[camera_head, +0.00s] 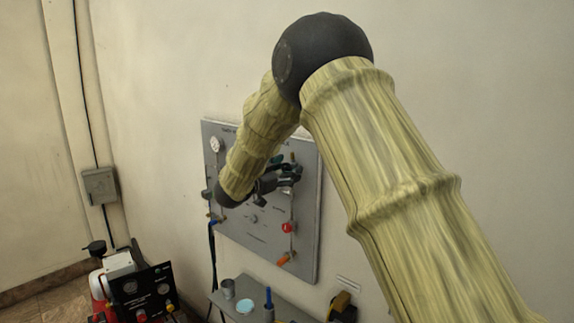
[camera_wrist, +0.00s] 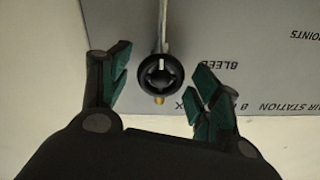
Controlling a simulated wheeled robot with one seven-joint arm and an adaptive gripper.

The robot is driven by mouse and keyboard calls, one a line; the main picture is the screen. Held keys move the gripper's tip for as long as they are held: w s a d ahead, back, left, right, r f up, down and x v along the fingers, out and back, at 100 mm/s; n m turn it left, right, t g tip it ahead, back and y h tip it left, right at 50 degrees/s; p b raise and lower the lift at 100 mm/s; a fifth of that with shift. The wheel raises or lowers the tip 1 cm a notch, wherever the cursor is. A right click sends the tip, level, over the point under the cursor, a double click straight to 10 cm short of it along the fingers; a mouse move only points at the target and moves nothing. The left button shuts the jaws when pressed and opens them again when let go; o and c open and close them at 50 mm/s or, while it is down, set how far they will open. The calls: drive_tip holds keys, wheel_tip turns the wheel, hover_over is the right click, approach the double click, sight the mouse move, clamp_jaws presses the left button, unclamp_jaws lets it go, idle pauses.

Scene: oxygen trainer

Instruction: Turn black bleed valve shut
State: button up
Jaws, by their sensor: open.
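In the wrist view the black bleed valve (camera_wrist: 160,75) is a round black knob with a pale pointer mark, on a thin metal pipe with a brass fitting under it. My gripper (camera_wrist: 165,88) is open, with one green-padded finger on each side of the knob and a gap to both. I cannot tell how far the fingertips are from the panel. In the head view my gripper (camera_head: 290,172) is in front of the grey panel (camera_head: 305,225), near its upper right. My arm and gripper hide the black valve there.
The panel also carries a gauge (camera_head: 215,145), a red knob (camera_head: 288,227) and an orange-handled valve (camera_head: 285,259). A grey shelf (camera_head: 290,310) below holds a metal cup (camera_head: 228,288) and a light blue disc (camera_head: 245,306). Red and black equipment (camera_head: 130,285) stands at lower left.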

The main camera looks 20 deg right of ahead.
drive_tip(key=shift+w+d, duration=0.15)
drive_tip(key=shift+d, duration=0.05)
drive_tip(key=c, duration=1)
drive_tip(key=shift+c, duration=0.2)
